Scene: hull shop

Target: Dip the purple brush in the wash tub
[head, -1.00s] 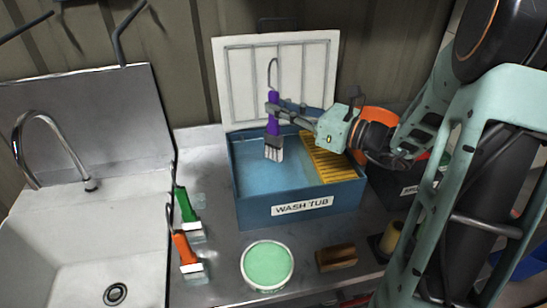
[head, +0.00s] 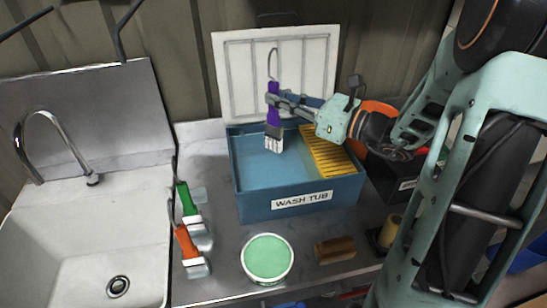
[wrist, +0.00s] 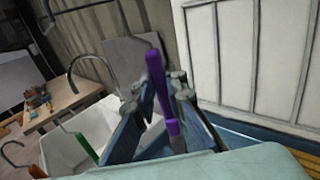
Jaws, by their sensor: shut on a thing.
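The purple brush (head: 272,116) hangs upright, bristles down, over the left part of the wash tub. My gripper (head: 272,99) is shut on its purple handle; the handle also shows between the fingers in the wrist view (wrist: 157,80). The wash tub (head: 302,200) is a blue open box with a "WASH TUB" label and a yellow ribbed rack (head: 327,152) on its right side. The pale bristles appear at the height of the tub's opening. I cannot tell whether they touch the liquid.
A green brush (head: 188,204) and an orange brush (head: 187,246) lie left of the tub, beside the sink (head: 85,240). A round green-topped container (head: 267,259) and a wooden block (head: 335,249) lie in front. A white framed panel (head: 240,75) stands behind the tub.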

